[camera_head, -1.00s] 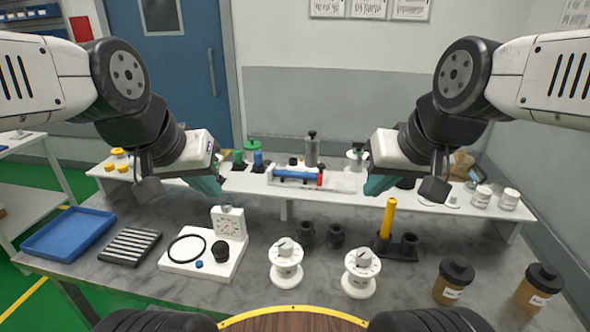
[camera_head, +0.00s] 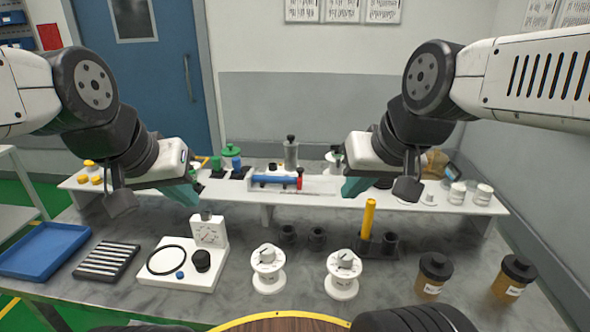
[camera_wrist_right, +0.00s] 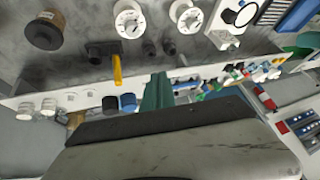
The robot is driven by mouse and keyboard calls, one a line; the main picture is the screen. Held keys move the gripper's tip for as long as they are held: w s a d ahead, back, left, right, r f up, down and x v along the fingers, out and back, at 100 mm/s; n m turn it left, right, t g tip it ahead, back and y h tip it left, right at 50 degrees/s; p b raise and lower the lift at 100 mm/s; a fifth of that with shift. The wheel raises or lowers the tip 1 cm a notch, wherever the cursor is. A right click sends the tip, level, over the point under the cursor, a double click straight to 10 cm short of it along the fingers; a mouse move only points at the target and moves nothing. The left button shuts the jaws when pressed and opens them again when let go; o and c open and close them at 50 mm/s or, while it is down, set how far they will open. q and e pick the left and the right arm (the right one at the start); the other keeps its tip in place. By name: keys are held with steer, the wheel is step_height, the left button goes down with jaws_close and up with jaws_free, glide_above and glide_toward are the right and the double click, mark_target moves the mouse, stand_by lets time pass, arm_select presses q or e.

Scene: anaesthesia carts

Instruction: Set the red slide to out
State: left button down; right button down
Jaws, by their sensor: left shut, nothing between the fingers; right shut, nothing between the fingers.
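A small red slide piece (camera_head: 300,178) stands upright at the right end of a blue cylinder (camera_head: 272,180), which lies in a white holder on the raised white shelf. My left gripper (camera_head: 183,191) is shut and empty, left of the blue cylinder and apart from it. My right gripper (camera_head: 355,187) is shut and empty, right of the red slide with a gap between them. Its teal fingers (camera_wrist_right: 157,92) also show in the right wrist view, pointing toward the shelf. The small parts there are too small to tell the slide's setting.
The white shelf (camera_head: 400,203) also bears a grey bottle (camera_head: 290,152), green-topped items and white jars (camera_head: 457,193). In front are white dial spools (camera_head: 343,275), a yellow rod (camera_head: 368,218), brown jars (camera_head: 433,274), a gauge stand (camera_head: 209,237) and a blue tray (camera_head: 45,250).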

steer(key=c, duration=2.1)
jaws_free()
steer(key=o, duration=0.3)
steer(key=shift+w, duration=0.15)
steer(key=o, duration=0.6)
steer(key=w, duration=0.1)
steer(key=w+r, duration=0.1)
steer(key=w, duration=0.1)
steer(key=shift+w+n, duration=0.1)
steer(key=shift+n, duration=0.3)
steer(key=n+g, duration=0.2)
steer(key=n, duration=0.3)
glide_toward(300, 168)
steer(key=shift+g, duration=0.3)
steer(key=x, duration=0.7)
steer(key=shift+w+f, duration=0.25)
steer(key=shift+f, duration=0.1)
jaws_close()
